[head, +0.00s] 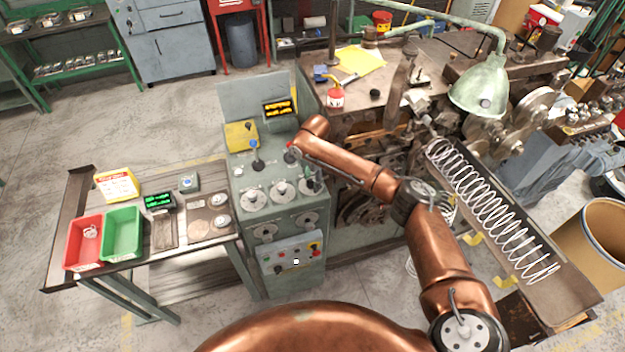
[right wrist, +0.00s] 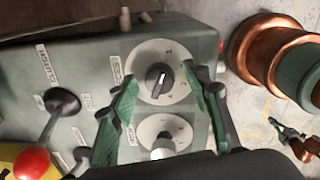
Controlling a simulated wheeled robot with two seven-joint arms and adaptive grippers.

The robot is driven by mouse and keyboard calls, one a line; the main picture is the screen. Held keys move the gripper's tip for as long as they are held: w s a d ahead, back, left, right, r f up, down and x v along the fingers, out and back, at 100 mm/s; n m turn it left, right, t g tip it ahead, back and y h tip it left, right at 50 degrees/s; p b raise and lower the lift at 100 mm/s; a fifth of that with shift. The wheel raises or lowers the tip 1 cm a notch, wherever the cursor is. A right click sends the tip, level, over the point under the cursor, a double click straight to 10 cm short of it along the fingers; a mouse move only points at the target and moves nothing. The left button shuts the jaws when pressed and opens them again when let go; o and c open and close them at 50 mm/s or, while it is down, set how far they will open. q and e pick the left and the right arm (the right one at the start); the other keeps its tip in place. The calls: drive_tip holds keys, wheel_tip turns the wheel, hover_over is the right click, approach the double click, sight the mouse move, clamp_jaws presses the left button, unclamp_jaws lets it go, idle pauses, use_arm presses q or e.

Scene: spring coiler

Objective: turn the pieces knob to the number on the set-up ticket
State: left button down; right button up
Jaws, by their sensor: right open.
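The grey-green control console (head: 280,225) carries a row of pale dials on its sloped top. No ticket is readable; my left gripper is out of view.
A black-based lever (right wrist: 62,102) and a red ball (right wrist: 30,164) stand beside the dials. In the head view, a side table left of the console holds a red bin (head: 84,256) and a green bin (head: 123,249). The coiling machine with a long spring (head: 490,210) is at right.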

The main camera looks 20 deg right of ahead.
drive_tip(key=shift+w, duration=0.1)
drive_tip(key=shift+c, duration=0.2)
drive_tip(key=c, duration=1.1)
drive_tip(key=shift+m+p, duration=0.4)
drive_tip(key=shift+p, duration=0.3)
drive_tip(key=m+p, duration=0.2)
drive_tip(key=p, duration=0.1)
drive_tip(key=m+p, duration=0.1)
drive_tip(key=m, duration=0.1)
drive_tip(key=shift+s+a+r, duration=0.1)
drive_tip(key=shift+s+a, duration=0.05)
drive_tip(key=shift+s, duration=0.1)
drive_tip(key=shift+m+p, duration=0.95)
drive_tip(key=shift+m, duration=0.05)
drive_tip(key=m+p, duration=0.2)
drive_tip(key=shift+a+m+h, duration=0.1)
drive_tip(key=shift+m+h, duration=0.2)
drive_tip(key=m+p, duration=0.1)
drive_tip(key=m, duration=0.1)
drive_tip(key=shift+m, duration=0.4)
drive_tip(key=shift+m+p, duration=0.55)
drive_tip(key=shift+m, duration=0.65)
use_arm(q)
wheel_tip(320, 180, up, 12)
drive_tip(key=shift+p, duration=0.3)
use_arm(e)
drive_tip(key=shift+a+m+g, duration=0.1)
drive_tip(key=shift+m+g, duration=0.2)
drive_tip(key=shift+m, duration=1.2)
